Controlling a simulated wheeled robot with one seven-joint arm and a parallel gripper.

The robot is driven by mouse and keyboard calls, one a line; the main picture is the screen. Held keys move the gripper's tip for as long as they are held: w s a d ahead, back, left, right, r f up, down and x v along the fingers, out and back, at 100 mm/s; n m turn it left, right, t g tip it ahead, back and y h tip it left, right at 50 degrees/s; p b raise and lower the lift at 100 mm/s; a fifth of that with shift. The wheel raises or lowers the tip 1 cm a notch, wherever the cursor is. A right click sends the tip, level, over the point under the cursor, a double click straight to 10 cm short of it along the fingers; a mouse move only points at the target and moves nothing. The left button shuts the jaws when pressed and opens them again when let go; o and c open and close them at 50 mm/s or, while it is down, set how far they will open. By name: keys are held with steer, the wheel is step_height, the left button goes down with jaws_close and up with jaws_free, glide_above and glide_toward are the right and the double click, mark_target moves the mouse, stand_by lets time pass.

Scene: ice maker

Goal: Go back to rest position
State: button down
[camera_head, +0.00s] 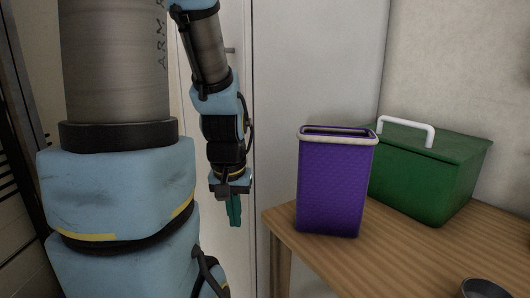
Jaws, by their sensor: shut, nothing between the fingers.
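My gripper (235,212) hangs at the end of my arm, pointing down, left of the wooden table. Its teal fingers are together, with nothing between them. It is apart from the table and from everything on it. My large blue and grey arm links fill the left of the view and hide what is behind them.
A wooden table (405,260) stands at the right. On it are a purple bin (335,188) with a pale rim, a green box (430,172) with a white handle, and a dark round object (485,289), cut off below. A pale door (212,240) is behind my gripper.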

step_height(320, 180, up, 14)
steer(key=p, duration=1.4)
steer(key=shift+s+f, duration=0.2)
steer(key=shift+f, duration=0.05)
